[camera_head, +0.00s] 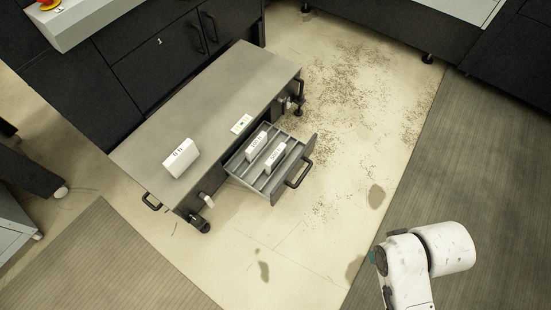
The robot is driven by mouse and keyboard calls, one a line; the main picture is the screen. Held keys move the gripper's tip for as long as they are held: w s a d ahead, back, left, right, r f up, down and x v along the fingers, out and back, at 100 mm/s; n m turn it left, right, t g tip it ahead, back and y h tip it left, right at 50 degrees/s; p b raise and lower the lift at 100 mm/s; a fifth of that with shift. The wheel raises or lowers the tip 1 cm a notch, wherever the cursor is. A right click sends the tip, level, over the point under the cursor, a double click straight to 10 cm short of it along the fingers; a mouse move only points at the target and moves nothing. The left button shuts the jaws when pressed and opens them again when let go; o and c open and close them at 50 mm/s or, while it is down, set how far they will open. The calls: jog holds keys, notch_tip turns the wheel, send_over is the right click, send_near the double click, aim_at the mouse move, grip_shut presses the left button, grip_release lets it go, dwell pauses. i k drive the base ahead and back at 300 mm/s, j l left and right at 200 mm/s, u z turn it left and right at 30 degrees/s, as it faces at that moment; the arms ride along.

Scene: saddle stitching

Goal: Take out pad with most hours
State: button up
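Two small white labelled blocks, which look like the pads, sit in the open drawer (242,178) of a low grey cabinet. One pad (256,143) is toward the back left, and the other pad (275,156) is toward the front right, apart from the first. Dark writing shows on both, but it is too small to read surely. A larger white block (180,158) with a marking stands on the cabinet top. My white arm shows at the lower right, well apart from the drawer. My gripper cannot be made out.
The grey cabinet top (205,115) also bears a small white plate (241,124) near the drawer. The drawer's dark handle (299,174) sticks out to the right. Black cupboards (160,60) stand behind. Pale floor (300,235) between the drawer and my arm is clear, with dark stains.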

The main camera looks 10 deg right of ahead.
aim_at(274, 160)
jog(key=i+l+u, duration=0.1)
jog(key=i, duration=0.35)
jog(key=i+l+u, duration=0.1)
jog(key=i, duration=0.35)
jog(key=i+l+u, duration=0.1)
jog(key=i, duration=0.4)
jog(key=l, duration=0.1)
